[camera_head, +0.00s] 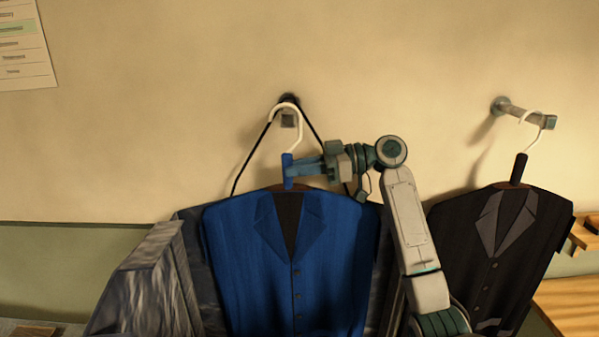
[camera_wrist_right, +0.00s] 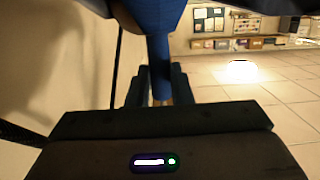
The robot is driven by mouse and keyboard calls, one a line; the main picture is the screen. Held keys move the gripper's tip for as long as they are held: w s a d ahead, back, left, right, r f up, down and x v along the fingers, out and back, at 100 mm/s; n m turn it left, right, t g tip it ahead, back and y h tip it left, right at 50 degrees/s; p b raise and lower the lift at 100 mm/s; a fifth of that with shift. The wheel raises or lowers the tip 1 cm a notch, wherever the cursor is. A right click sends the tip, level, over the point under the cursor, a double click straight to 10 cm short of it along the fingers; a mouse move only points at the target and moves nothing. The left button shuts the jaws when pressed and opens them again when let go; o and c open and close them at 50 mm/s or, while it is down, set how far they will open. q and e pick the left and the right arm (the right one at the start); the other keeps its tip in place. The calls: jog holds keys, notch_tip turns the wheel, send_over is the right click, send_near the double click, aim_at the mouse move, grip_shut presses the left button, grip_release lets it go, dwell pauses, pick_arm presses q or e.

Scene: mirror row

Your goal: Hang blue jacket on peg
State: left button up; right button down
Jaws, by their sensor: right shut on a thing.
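The blue jacket (camera_head: 245,265) hangs upright on a hanger with a white hook (camera_head: 297,118) and a blue neck (camera_head: 287,172). My right gripper (camera_head: 294,168) is shut on this blue neck from the right; the neck also shows between the fingers in the right wrist view (camera_wrist_right: 160,70). The white hook curves over the front of the wall peg (camera_head: 288,119) in the head view. I cannot tell whether it rests on the peg. My left gripper is not in view.
A black strap (camera_head: 253,155) loops over the same peg, its lower ends behind the jacket. A grey, shiny thing (camera_head: 145,285) is at the left. A black jacket (camera_head: 500,255) hangs from the right peg (camera_head: 515,110). A wooden surface (camera_head: 570,305) is at lower right.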

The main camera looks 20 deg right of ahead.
jog(key=shift+s+d+f, duration=0.1)
jog(key=shift+s+f, duration=0.1)
jog(key=shift+f, duration=0.25)
jog(key=c, duration=1.4)
grip_release()
jog(key=shift+o, duration=1)
jog(key=shift+w+f, duration=0.1)
jog(key=shift+w, duration=0.15)
jog(key=o, duration=0.6)
jog(key=shift+s, duration=0.1)
jog(key=shift+d+b, duration=0.2)
jog(key=shift+b, duration=0.1)
jog(key=shift+f+b+v, duration=0.2)
jog(key=shift+b+v, duration=0.5)
jog(key=shift+v, duration=1.2)
jog(key=shift+f+b+v, duration=0.2)
jog(key=shift+b+v, duration=0.5)
jog(key=shift+v, duration=1.2)
jog(key=shift+f+b+v, duration=0.15)
jog(key=shift+b+v, duration=0.55)
jog(key=shift+v, duration=1.2)
jog(key=shift+d, duration=0.1)
